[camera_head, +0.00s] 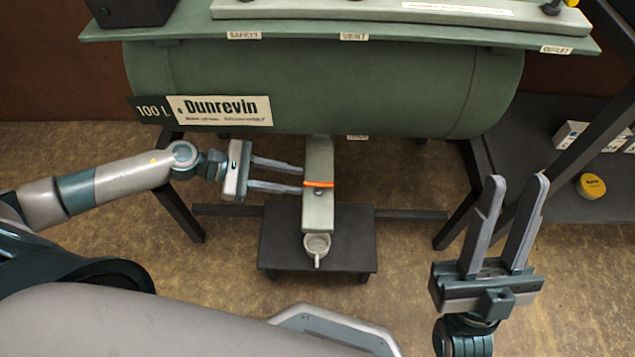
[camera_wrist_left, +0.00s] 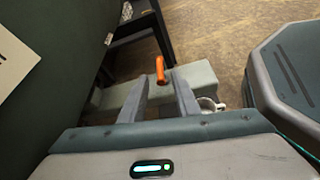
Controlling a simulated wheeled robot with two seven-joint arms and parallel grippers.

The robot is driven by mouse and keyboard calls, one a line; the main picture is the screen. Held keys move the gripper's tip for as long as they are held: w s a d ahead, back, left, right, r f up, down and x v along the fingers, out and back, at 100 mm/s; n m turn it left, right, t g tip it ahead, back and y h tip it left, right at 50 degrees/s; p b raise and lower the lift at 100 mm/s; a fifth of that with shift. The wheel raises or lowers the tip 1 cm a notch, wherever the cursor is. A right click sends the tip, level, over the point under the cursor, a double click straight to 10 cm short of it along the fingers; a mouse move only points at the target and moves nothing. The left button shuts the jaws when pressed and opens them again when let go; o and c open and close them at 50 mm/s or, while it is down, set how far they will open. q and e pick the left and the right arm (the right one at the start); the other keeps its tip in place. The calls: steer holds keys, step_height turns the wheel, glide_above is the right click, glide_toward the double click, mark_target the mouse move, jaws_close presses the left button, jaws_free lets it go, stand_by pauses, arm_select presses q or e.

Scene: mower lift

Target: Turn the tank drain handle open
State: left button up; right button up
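The orange drain handle (camera_head: 319,184) lies crosswise on the front of a pale green drain block (camera_head: 319,215) below the green tank (camera_head: 330,85). The handle also shows in the left wrist view (camera_wrist_left: 160,68), between and beyond the fingertips. My left gripper (camera_head: 302,179) is open, its fingers pointing right. Its tips are at the left end of the handle; whether they touch it I cannot tell. My right gripper (camera_head: 518,180) is open and empty, fingers up, well to the right of the drain block.
Dark stand legs are on both sides. A dark shelf at right holds a yellow round container (camera_head: 591,186) and white boxes (camera_head: 573,136). The floor in front is clear.

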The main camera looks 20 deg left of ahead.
mark_target(310, 183)
arm_select(q)
steer(key=x, duration=0.7)
steer(key=shift+d, duration=0.1)
jaws_close()
